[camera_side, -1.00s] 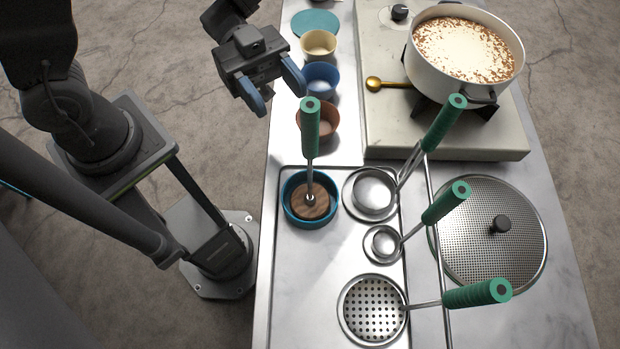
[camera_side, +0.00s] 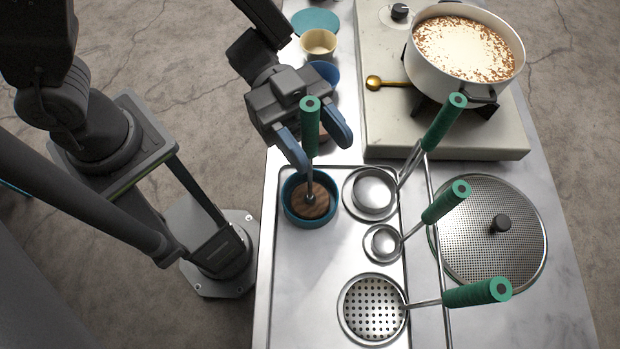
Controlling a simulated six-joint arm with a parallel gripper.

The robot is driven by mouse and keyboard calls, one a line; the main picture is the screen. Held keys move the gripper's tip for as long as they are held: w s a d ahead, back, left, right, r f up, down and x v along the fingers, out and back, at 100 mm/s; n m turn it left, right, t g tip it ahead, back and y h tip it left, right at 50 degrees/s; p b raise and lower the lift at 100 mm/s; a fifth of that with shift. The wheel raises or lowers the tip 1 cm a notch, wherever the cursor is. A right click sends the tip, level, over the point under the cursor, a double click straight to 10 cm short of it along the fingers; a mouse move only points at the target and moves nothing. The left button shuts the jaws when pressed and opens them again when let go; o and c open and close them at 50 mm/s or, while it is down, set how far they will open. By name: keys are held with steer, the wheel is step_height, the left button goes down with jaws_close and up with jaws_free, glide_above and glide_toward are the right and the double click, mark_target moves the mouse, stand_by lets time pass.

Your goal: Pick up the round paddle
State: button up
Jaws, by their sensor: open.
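The round paddle has a brown wooden disc (camera_side: 309,202) and an upright green handle (camera_side: 310,127) on a thin metal rod. Its disc sits inside a blue bowl (camera_side: 289,214) on the steel tray. My gripper (camera_side: 320,152) is open, with its two blue fingertips on either side of the handle's lower part in this view. The handle shows in front of the gripper body. I cannot tell how far apart in depth the fingers and handle are, or whether they touch.
Ladles (camera_side: 372,193) and a perforated skimmer (camera_side: 373,309) with green handles lie right of the paddle. A white pot (camera_side: 430,72) stands on the stove (camera_side: 385,135). Small bowls (camera_side: 318,43) line the back left. A mesh lid (camera_side: 480,260) lies at right.

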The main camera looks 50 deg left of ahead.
steer(key=shift+c, duration=0.3)
steer(key=c, duration=0.9)
jaws_close()
steer(key=shift+r, duration=0.1)
